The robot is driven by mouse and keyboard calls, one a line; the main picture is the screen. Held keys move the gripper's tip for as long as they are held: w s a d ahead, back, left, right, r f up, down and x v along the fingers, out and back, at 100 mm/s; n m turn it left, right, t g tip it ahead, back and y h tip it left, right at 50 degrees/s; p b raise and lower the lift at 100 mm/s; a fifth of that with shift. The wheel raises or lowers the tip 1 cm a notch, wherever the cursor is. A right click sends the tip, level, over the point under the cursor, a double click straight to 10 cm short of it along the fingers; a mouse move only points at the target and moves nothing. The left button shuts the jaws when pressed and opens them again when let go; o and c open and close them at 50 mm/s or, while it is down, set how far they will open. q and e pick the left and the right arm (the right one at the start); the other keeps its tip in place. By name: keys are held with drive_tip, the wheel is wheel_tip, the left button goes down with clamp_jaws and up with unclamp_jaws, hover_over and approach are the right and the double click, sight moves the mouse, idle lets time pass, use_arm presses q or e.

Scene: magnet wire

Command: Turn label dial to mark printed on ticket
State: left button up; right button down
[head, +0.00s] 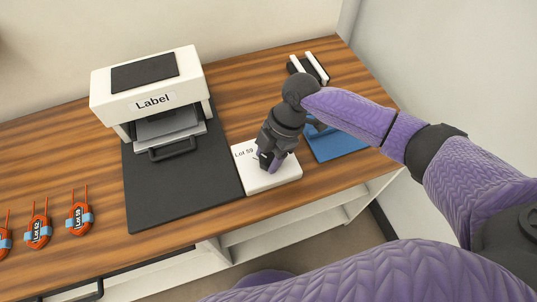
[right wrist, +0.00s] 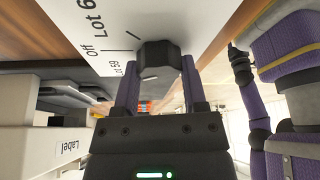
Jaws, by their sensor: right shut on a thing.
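A white dial box (head: 286,176) sits on the wooden bench with "Lot 59" readable on its top in the head view. My right gripper (head: 268,162) points down over it, shut on the dark dial knob (right wrist: 160,60), which shows between the fingers in the right wrist view. The dial's white face (right wrist: 88,22) carries "Off", "Lot 59" and a partly cut-off "Lot 6…", with short black ticks. A short pale line shows on the knob's lower left; I cannot tell exactly which tick it meets.
A white label printer (head: 150,92) stands on a black mat (head: 185,185) to the left. Orange wire coils with lot tags (head: 80,218) lie at far left. A blue pad (head: 338,146), partly behind my right arm, and a black-and-white rack (head: 310,68) are at right.

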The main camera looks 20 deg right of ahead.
use_arm(q)
drive_tip(key=shift+a+f+b, duration=0.3)
drive_tip(key=shift+a+f, duration=0.1)
use_arm(e)
drive_tip(key=shift+n+g, duration=0.4)
drive_tip(key=shift+n, duration=0.8)
drive_tip(key=shift+h, duration=0.3)
use_arm(q)
drive_tip(key=shift+s+d, duration=0.1)
drive_tip(key=shift+d, duration=0.1)
drive_tip(key=shift+s+d, duration=0.1)
drive_tip(key=shift+d, duration=0.05)
use_arm(e)
drive_tip(key=shift+c, duration=0.7)
unclamp_jaws()
use_arm(q)
drive_tip(key=w+r+p, duration=0.2)
drive_tip(key=p, duration=0.1)
drive_tip(key=shift+d+r, duration=0.4)
use_arm(e)
drive_tip(key=v, duration=1)
drive_tip(key=shift+f, duration=0.1)
